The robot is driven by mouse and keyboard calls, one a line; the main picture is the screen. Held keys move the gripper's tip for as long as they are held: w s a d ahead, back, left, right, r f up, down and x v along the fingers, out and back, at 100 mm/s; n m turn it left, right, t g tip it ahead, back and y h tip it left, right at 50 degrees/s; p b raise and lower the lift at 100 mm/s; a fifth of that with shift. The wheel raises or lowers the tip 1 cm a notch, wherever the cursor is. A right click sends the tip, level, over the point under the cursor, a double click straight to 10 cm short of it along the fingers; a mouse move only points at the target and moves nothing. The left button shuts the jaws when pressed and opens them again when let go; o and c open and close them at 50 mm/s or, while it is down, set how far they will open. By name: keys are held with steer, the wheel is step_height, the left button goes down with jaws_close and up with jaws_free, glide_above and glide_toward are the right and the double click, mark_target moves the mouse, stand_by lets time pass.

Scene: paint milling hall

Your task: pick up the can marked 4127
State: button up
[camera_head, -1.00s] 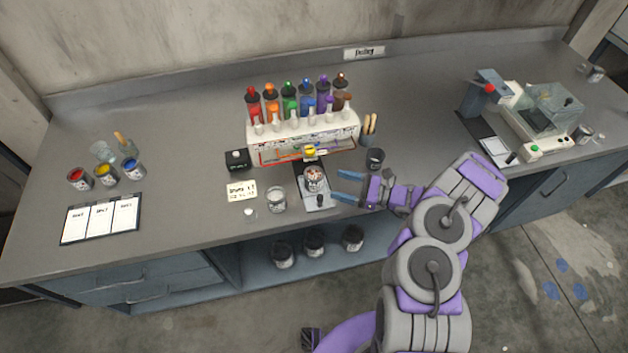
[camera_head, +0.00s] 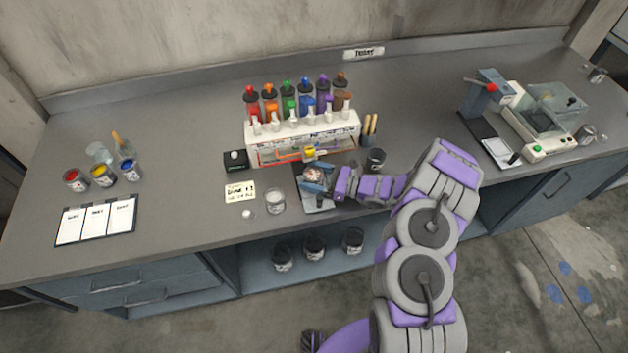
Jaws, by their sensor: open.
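A small open can (camera_head: 313,174) stands on the dark plate (camera_head: 318,206) in front of the colourant dispenser (camera_head: 303,138). My gripper (camera_head: 316,181) is open, with its blue fingers reaching in from the right, one on the far side and one on the near side of the can. I cannot tell whether the fingers touch it. No number is readable on this can. Several other cans are in view: a dark one (camera_head: 376,159) right of the plate, a light one (camera_head: 275,201) to the left, and dark ones on the shelf (camera_head: 315,247) below. Their markings are too small to read.
Red, yellow and blue paint cans (camera_head: 103,174) stand at the left behind a sample card board (camera_head: 97,220). A note (camera_head: 240,192) and a small black box (camera_head: 236,159) lie left of the plate. A cup of brushes (camera_head: 369,130) stands by the dispenser. Machines (camera_head: 537,120) stand at the right.

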steer(key=shift+s, duration=0.1)
steer(key=shift+a, duration=0.15)
steer(key=c, duration=0.8)
steer(key=shift+r, duration=0.1)
